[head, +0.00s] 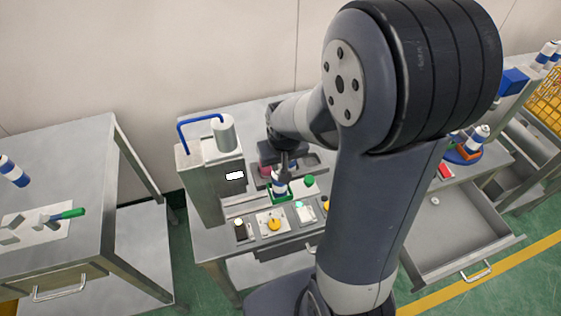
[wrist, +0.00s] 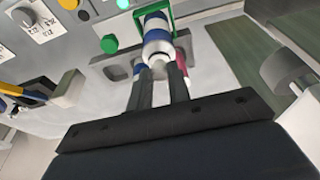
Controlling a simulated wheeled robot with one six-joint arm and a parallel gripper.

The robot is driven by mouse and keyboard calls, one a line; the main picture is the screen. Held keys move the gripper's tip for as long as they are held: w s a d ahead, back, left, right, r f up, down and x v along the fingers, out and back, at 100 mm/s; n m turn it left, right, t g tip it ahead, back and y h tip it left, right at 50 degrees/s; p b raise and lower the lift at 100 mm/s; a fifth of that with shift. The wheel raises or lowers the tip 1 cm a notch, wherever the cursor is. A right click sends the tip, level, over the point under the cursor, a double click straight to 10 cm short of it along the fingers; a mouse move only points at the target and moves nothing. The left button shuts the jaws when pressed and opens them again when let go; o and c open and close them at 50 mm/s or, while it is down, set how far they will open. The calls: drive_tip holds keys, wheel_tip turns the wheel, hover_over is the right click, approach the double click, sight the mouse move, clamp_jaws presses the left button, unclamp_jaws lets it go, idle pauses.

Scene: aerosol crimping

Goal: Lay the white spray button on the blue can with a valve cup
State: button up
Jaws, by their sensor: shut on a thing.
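A blue and white can (head: 279,188) stands in a green holder (head: 291,199) on the middle bench. In the wrist view the can (wrist: 156,24) lies straight ahead of the fingers, inside the green frame (wrist: 170,10). My gripper (head: 282,172) points down right over the can's top. In the wrist view its two fingers (wrist: 160,72) are closed on a small pale piece (wrist: 158,63), which looks like the white spray button. The piece is at the can's top; I cannot tell whether it touches. The valve cup is mostly hidden by the fingers and the button.
A grey press-like machine with a blue handle (head: 199,122) stands left of the can. A green button (head: 309,181) and a yellow knob (head: 273,224) are close by. A pink object (wrist: 184,46) is beside the fingers. An open drawer (head: 458,230) is at right.

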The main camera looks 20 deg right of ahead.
drive_tip(key=o, duration=0.8)
drive_tip(key=w+p+v, duration=0.1)
drive_tip(key=p+v, duration=0.1)
drive_tip(key=v, duration=0.2)
drive_tip(key=w+p+v, duration=0.1)
drive_tip(key=p+v, duration=0.4)
drive_tip(key=v, duration=0.2)
drive_tip(key=shift+w+d+r, duration=0.1)
drive_tip(key=shift+w+r, duration=0.3)
drive_tip(key=shift+r, duration=0.25)
idle(0.5)
drive_tip(key=shift+s+f+b+x, duration=0.1)
drive_tip(key=shift+s+b+x, duration=0.2)
drive_tip(key=shift+b+x, duration=0.7)
drive_tip(key=shift+s+f+b+x, duration=0.1)
drive_tip(key=shift+s+b+x, duration=0.25)
drive_tip(key=shift+x, duration=1.3)
drive_tip(key=shift+s+f+b+x, duration=0.1)
drive_tip(key=shift+s+b+x, duration=0.2)
drive_tip(key=shift+b+x, duration=0.7)
